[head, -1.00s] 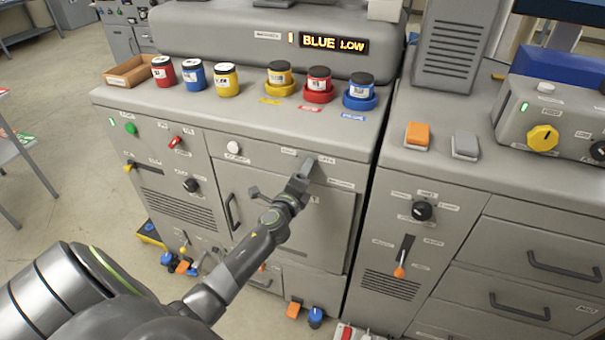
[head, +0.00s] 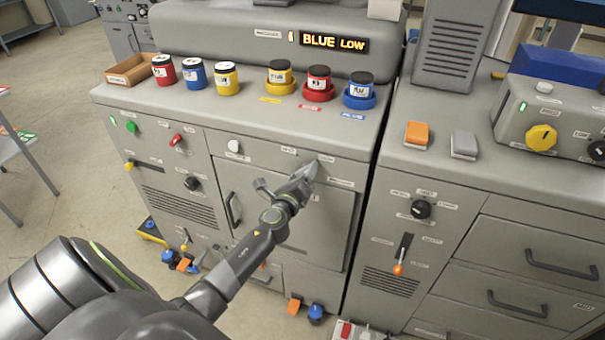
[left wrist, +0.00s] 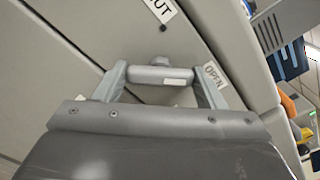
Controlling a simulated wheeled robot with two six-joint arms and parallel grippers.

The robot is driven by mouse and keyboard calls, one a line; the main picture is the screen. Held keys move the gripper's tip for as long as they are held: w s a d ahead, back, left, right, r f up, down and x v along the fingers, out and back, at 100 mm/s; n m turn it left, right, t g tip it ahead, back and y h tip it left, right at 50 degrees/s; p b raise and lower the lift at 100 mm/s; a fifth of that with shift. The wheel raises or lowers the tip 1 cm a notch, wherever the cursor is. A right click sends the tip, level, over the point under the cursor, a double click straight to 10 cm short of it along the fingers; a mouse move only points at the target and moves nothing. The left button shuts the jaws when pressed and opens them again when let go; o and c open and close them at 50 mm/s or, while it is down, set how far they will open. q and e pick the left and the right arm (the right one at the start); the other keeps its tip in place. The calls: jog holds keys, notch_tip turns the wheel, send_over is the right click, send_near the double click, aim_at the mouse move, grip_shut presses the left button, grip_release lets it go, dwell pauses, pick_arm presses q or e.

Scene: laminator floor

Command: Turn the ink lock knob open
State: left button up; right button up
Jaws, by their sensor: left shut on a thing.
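The ink lock knob (left wrist: 150,75) is a grey bar-shaped knob with a small stub on top, on the grey front of the machine. In the left wrist view it lies between the two fingers of my left gripper (left wrist: 160,87), which is shut on its ends. An "OPEN" label (left wrist: 216,76) is beside the right finger. A partly cropped label ending in "UT" (left wrist: 160,9) is above. In the head view my left gripper (head: 305,172) is at the upper right of the cabinet front and hides most of the knob. My right gripper is not in view.
A cabinet door with a dark handle (head: 234,210) is below and left of the gripper. Ink jars, including a blue one (head: 359,88), stand on the top above. A second cabinet with an orange-tipped lever (head: 399,268) stands to the right.

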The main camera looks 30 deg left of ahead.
pick_arm(q)
jog(key=shift+f, duration=0.15)
jog(key=o, duration=1)
jog(key=shift+s+d, duration=0.1)
jog(key=shift+s, duration=0.35)
jog(key=b+v, duration=0.1)
jog(key=v, duration=1.5)
jog(key=shift+s+d, duration=0.2)
jog(key=shift+s, duration=0.05)
